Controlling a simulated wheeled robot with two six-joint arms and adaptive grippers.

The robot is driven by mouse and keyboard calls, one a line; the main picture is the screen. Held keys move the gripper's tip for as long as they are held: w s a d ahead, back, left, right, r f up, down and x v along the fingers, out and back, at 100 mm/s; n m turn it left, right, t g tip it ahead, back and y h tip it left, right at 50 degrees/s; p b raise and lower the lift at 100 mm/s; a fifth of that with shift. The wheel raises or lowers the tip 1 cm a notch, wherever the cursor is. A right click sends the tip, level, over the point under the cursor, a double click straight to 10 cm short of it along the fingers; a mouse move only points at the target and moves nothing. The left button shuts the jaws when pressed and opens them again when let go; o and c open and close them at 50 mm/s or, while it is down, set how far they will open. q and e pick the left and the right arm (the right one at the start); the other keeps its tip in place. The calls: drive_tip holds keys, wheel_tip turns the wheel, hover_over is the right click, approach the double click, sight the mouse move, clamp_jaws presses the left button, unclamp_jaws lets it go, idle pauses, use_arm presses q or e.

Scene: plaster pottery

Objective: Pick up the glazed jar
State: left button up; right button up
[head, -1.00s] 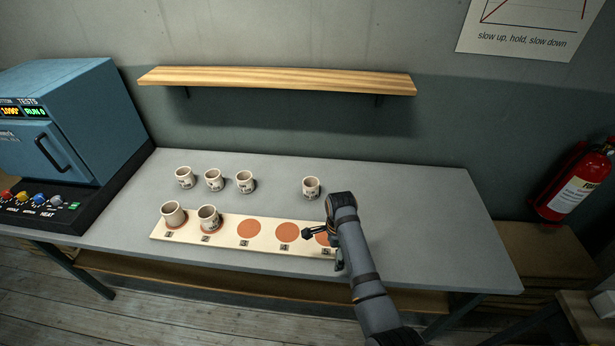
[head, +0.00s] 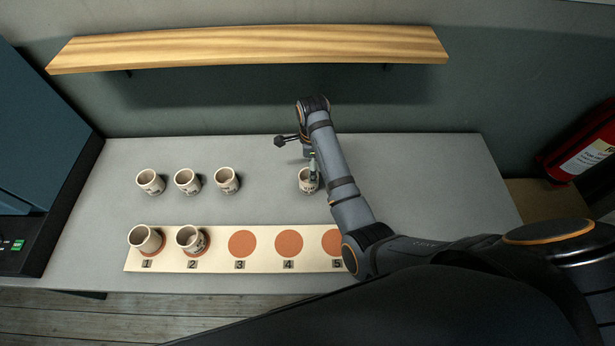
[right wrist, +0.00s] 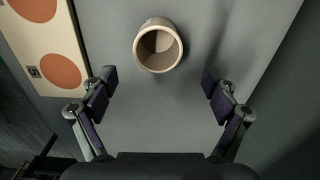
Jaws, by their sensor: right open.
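Several similar cream jars stand on the table; I cannot tell by finish which is glazed. A lone jar (head: 306,186) stands upright at the back, right of a row of jars, partly behind my right gripper (head: 313,172). In the right wrist view a jar (right wrist: 157,50) shows its open mouth, beyond my right gripper (right wrist: 158,84). That gripper is open and empty, its fingers spread wider than the jar, which is roughly centred ahead of them. My left gripper is not in view.
A board (head: 215,265) with numbered orange discs lies in front; jars stand on disc 1 (head: 145,239) and disc 2 (head: 190,238). Three jars (head: 187,181) stand behind it. A wooden shelf (head: 250,45) hangs above the table. A blue kiln (head: 35,130) is at left.

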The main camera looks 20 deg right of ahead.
wheel_tip(320, 180, down, 3)
drive_tip(key=shift+r, duration=0.1)
drive_tip(key=shift+w+f, duration=0.4)
drive_tip(key=shift+f, duration=0.2)
drive_tip(key=shift+s+a+f+p, duration=0.2)
drive_tip(key=shift+f+p, duration=0.2)
drive_tip(key=shift+s+a+f+p, duration=0.15)
drive_tip(key=shift+s+f+p, duration=0.05)
drive_tip(key=shift+f+p, duration=0.2)
wheel_tip(320, 180, down, 3)
drive_tip(key=shift+s+a+f, duration=0.1)
drive_tip(key=shift+a, duration=0.05)
drive_tip(key=shift+f, duration=0.1)
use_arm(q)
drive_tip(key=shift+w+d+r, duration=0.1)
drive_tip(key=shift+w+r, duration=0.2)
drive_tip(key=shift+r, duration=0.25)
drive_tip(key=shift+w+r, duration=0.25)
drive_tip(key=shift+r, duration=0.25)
use_arm(e)
drive_tip(key=c, duration=1.3)
